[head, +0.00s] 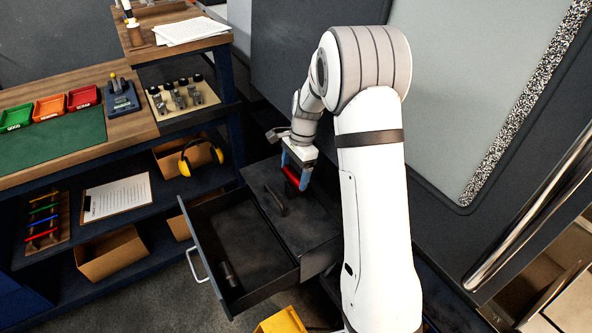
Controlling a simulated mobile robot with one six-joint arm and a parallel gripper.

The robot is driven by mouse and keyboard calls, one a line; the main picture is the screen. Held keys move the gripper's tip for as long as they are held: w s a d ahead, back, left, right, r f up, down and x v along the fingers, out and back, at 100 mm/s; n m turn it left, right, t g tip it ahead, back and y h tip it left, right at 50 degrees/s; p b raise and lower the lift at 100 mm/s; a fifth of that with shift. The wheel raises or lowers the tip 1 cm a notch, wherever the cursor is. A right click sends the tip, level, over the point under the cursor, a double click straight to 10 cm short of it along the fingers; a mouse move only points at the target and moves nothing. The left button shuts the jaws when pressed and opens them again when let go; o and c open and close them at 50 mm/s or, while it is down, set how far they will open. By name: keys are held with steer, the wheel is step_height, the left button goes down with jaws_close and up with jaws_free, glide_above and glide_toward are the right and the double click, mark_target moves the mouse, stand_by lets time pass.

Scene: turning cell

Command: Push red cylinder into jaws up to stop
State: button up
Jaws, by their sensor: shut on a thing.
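My gripper (298,166) hangs at the end of my bent arm, above the dark cabinet top behind the open drawer. It is shut on the red cylinder (291,174), of which only a small part shows between the fingers. The jaws that the task names cannot be made out in this view. Whether the cylinder touches anything other than the gripper cannot be told.
An open drawer (190,212) with a small metal part in it juts out below my gripper. A workbench (75,166) with coloured bins stands at left. A shelf below holds yellow ear defenders (186,166) and a clipboard (118,197). A large grey panel (470,90) stands right.

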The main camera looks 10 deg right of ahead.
steer(key=shift+f, duration=0.25)
steer(key=o, duration=1.1)
steer(key=shift+c, duration=0.2)
steer(key=r, duration=0.2)
steer(key=d+r, duration=0.1)
steer(key=r, duration=0.4)
steer(key=shift+w+d+r+b, duration=0.2)
steer(key=shift+w+r+b, duration=0.05)
steer(key=shift+r+b, duration=0.15)
steer(key=s+r+n+t, duration=0.1)
steer(key=s+n, duration=0.3)
steer(key=s, duration=0.5)
steer(key=s+r+n+t+h, duration=0.1)
steer(key=s+r+n, duration=0.3)
steer(key=s, duration=0.6)
steer(key=s+a+r+n+t+h, duration=0.1)
steer(key=s+r+n, duration=0.1)
steer(key=s+n, duration=0.4)
steer(key=s, duration=0.4)
steer(key=shift+r, duration=0.4)
